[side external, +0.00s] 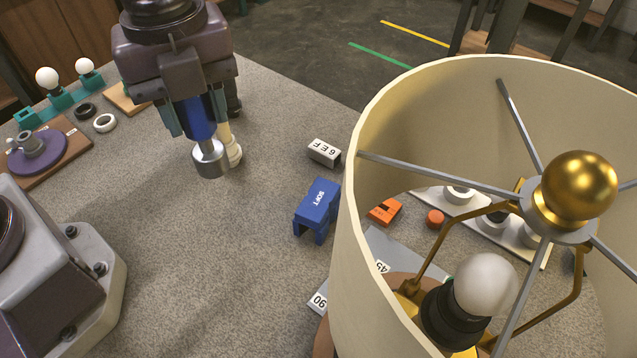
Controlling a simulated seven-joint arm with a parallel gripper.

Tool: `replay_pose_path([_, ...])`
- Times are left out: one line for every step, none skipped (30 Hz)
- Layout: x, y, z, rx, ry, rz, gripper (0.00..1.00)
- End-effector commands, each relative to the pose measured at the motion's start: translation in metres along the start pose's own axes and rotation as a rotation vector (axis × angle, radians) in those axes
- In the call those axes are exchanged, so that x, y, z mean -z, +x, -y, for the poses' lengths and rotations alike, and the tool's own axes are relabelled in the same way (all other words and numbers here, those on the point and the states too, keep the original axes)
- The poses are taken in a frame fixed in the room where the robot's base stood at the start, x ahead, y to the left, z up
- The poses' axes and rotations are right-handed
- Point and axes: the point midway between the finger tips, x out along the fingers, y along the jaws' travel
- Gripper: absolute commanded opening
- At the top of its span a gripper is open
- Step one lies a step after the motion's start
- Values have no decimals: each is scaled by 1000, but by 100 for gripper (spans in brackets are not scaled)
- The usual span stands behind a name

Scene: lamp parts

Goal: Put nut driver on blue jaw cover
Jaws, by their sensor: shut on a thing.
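My gripper (198,112) is at the upper left of the middle in the side external view, pointing down. Its teal fingers are shut on the nut driver (210,160), which has a blue handle and a wide silver socket end. The nut driver is nearly upright with the socket down, low over the grey table; I cannot tell whether it touches the surface. The blue jaw cover (318,204), marked "SOFT", sits on the table to the right of and nearer than the nut driver, apart from it. The lampshade stands close to its right side.
A large cream lampshade (350,235) on a lamp fills the right. A white block marked "6EF" (324,152) lies behind the jaw cover. A cream part (233,150) stands right beside the socket. The table (200,265) is clear at front centre.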

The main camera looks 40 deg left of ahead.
Motion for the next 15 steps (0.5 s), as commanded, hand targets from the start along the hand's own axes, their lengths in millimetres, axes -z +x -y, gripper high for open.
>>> replay_pose_path([1, 4, 7, -2, -3, -2, 11])
replay_pose_path([1, 6, 13, -2, -4, -2, 11])
replay_pose_path([2, 11, 21, -4, -5, -1, 11])
replay_pose_path([3, 14, 28, -4, -4, -2, 11])
replay_pose_path([3, 17, 35, -4, -3, -3, 11])
replay_pose_path([4, 22, 45, -3, -2, -2, 11])
replay_pose_path([5, 25, 53, -3, -3, -2, 11])
replay_pose_path([6, 28, 60, -3, -3, -2, 11])
replay_pose_path([6, 33, 70, -2, -3, -1, 11])
replay_pose_path([7, 36, 77, -2, -2, -1, 11])
replay_pose_path([8, 40, 85, -3, -2, -1, 11])
replay_pose_path([8, 47, 92, -4, -2, -1, 11])
replay_pose_path([9, 54, 96, -6, -3, -1, 11])
replay_pose_path([9, 60, 101, -6, -3, 0, 11])
replay_pose_path([9, 67, 107, -4, -3, 0, 11])
